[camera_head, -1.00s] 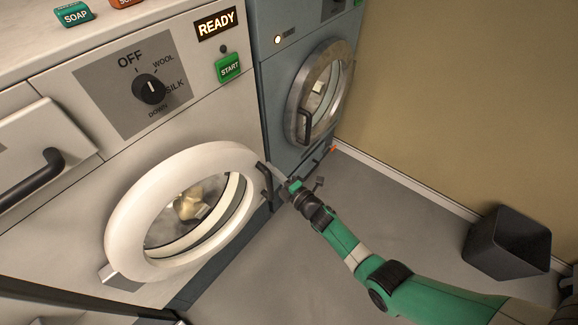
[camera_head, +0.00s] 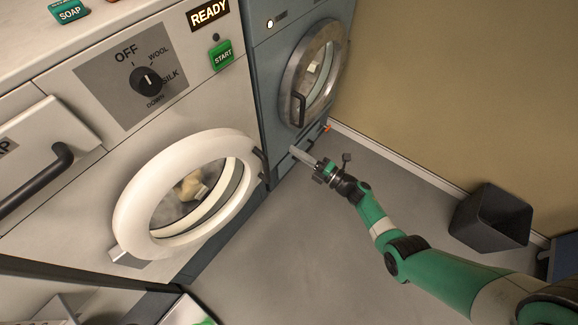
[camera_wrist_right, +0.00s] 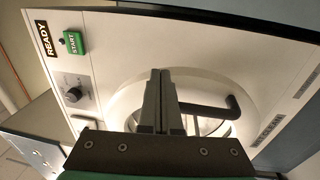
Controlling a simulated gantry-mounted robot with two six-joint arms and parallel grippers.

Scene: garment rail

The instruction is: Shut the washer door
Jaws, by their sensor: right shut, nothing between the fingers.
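The washer (camera_head: 55,105) is the cream machine at left in the head view, and its display reads READY. Its door (camera_head: 135,205) is a thick white ring around dark glass, with pale cloth behind it. The door appears to stand out from the front panel; how wide the gap is, I cannot tell. Its dark handle (camera_head: 261,165) is on the right side of the ring and also shows in the right wrist view (camera_wrist_right: 232,108). My right gripper (camera_head: 296,151) is shut and empty, to the right of the handle and apart from it. My left gripper is not in view.
A blue-grey machine (camera_head: 270,75) with a metal-rimmed round door (camera_head: 288,85) stands right of the washer, behind my right gripper. A dark bin (camera_head: 490,220) stands by the wall at right. The grey floor (camera_head: 280,250) in front of the washer is clear.

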